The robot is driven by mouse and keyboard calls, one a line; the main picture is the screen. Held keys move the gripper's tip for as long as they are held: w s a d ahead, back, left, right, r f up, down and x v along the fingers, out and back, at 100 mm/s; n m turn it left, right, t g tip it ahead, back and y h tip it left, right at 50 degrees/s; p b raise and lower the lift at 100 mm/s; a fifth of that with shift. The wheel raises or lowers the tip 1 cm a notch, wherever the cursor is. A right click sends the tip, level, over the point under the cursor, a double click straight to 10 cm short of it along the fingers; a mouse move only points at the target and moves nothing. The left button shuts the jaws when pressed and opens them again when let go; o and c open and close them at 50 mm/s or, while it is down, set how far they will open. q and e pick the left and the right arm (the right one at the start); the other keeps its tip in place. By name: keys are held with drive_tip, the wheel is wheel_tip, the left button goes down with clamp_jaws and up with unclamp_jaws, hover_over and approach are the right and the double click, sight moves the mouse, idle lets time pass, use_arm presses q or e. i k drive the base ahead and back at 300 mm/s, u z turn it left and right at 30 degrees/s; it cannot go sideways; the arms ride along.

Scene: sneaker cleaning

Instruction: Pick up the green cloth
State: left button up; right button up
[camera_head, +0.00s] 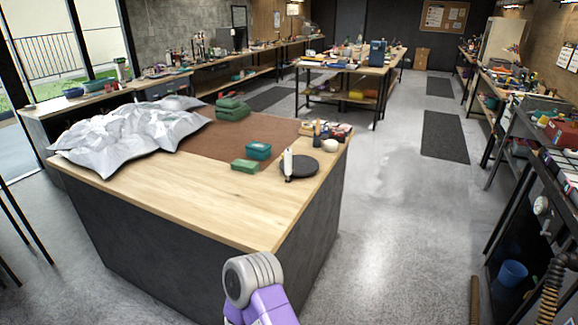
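A stack of folded green cloth (231,112) lies at the back of the wooden-topped workbench (190,190), on a brown mat (262,128). A smaller flat green block (245,166) lies closer, at the mat's front edge; I cannot tell whether it is cloth or a sponge. A teal box (259,151) stands just behind it. One of my arm links, purple and grey, shows at the bottom centre, in front of the bench. Neither of my grippers is in view.
A crumpled grey sheet (125,133) covers the bench's left part. A white bottle (288,162), a dark round disc (301,169), a white round object (330,146) and small items stand at its right. The bench's front is bare. Open floor (390,220) lies to the right.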

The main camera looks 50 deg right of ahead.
sight(247, 166)
drive_tip(key=z, duration=1.85)
drive_tip(key=k, duration=0.6)
drive_tip(key=z, duration=1.15)
drive_tip(key=i, duration=1.7)
drive_tip(key=u, duration=0.35)
drive_tip(key=i, duration=1.55)
drive_tip(key=u, duration=1.05)
